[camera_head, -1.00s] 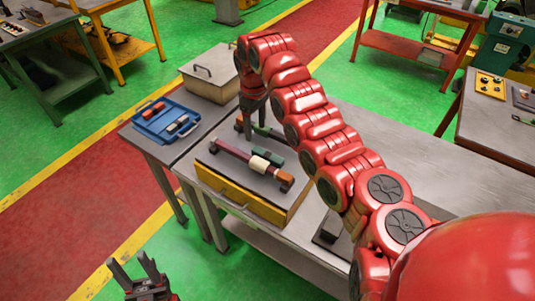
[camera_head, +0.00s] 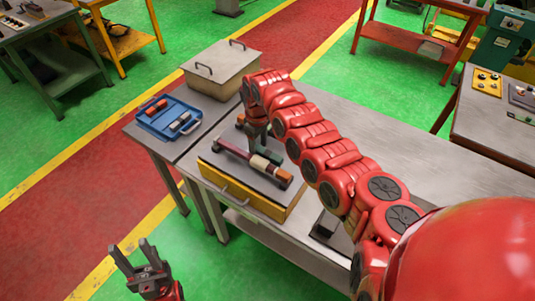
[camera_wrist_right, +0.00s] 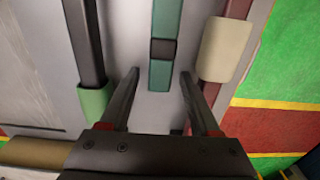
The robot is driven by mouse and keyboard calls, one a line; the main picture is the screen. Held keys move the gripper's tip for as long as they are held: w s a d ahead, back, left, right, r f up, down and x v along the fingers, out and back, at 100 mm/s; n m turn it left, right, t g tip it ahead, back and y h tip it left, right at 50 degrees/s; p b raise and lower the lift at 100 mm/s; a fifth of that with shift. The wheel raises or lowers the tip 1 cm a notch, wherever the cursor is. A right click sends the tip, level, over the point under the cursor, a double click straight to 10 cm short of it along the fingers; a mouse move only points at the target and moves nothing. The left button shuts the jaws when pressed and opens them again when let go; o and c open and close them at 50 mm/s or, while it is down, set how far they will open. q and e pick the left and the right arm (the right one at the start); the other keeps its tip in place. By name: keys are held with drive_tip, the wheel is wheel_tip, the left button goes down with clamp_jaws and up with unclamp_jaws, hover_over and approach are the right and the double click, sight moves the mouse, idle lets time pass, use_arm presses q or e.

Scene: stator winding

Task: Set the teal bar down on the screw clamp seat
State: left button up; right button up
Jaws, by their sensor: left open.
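The teal bar (camera_wrist_right: 161,20), with a dark collar around its middle, lies on a grey plate; its teal also shows in the head view (camera_head: 271,156). In the right wrist view my right gripper (camera_wrist_right: 160,73) is open. Its two fingers stand on either side of the bar's near end, with gaps on both sides. My left gripper (camera_head: 133,255) is open and empty, low at the left, away from the table. I cannot make out a screw clamp seat for certain.
A dark red bar with a cream sleeve (camera_wrist_right: 226,48) lies to the right of the teal bar, and a dark bar with a green sleeve (camera_wrist_right: 92,103) to the left. A blue tray (camera_head: 150,124) and a lidded box (camera_head: 221,77) stand behind.

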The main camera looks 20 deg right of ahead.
clamp_jaws()
drive_tip(key=shift+r, duration=0.1)
